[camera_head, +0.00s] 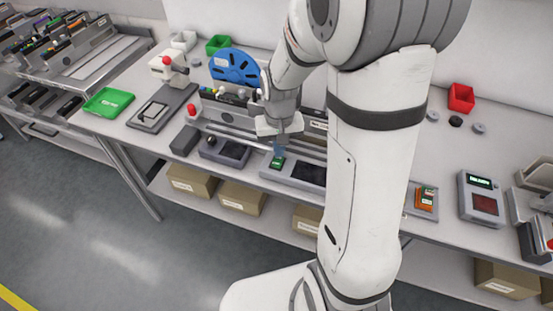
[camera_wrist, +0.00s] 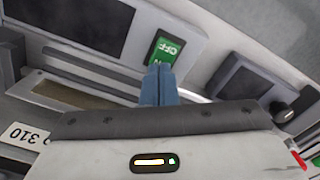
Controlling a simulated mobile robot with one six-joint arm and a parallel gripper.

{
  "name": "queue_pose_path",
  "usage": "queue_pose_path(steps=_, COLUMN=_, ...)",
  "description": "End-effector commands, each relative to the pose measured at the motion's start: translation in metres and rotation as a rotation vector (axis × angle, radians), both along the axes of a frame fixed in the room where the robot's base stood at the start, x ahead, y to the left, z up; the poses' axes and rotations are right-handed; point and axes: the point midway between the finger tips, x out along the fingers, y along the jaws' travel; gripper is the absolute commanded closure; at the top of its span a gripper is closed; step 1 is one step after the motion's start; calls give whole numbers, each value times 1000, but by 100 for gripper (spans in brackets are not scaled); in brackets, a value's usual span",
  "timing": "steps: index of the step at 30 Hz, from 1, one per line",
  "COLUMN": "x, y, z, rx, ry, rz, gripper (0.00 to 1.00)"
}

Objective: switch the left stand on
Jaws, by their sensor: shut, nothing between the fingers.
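A grey stand (camera_head: 230,112) with a blue reel (camera_head: 236,67) stands on the bench left of my arm. On its front panel is a green rocker switch (camera_head: 277,163), between a dark screen and a knob panel. In the wrist view the switch (camera_wrist: 166,50) shows OFF upside down at its far end; the ON lettering at its near end is partly covered. My gripper (camera_head: 279,150) is shut and empty. Its blue fingertips (camera_wrist: 158,72) are at the switch's ON end. I cannot tell whether they touch it, nor which way the rocker is tilted.
A green tray (camera_head: 109,102) and a grey device (camera_head: 156,108) lie to the left. A red bin (camera_head: 461,98) and a device with a red screen (camera_head: 479,199) are to the right. Boxes (camera_head: 242,197) sit on the shelf below. My arm hides the bench's middle.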

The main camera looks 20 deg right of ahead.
Motion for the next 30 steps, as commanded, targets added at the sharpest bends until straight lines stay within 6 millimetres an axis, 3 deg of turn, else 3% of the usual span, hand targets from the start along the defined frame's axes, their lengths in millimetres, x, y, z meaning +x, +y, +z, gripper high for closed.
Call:
queue_pose_path(steps=18, x=0, y=0, z=-8, rx=0, ry=2, rz=0, gripper=100)
queue_pose_path(steps=30, x=0, y=0, z=21, rx=0, ry=1, rz=0, gripper=100)
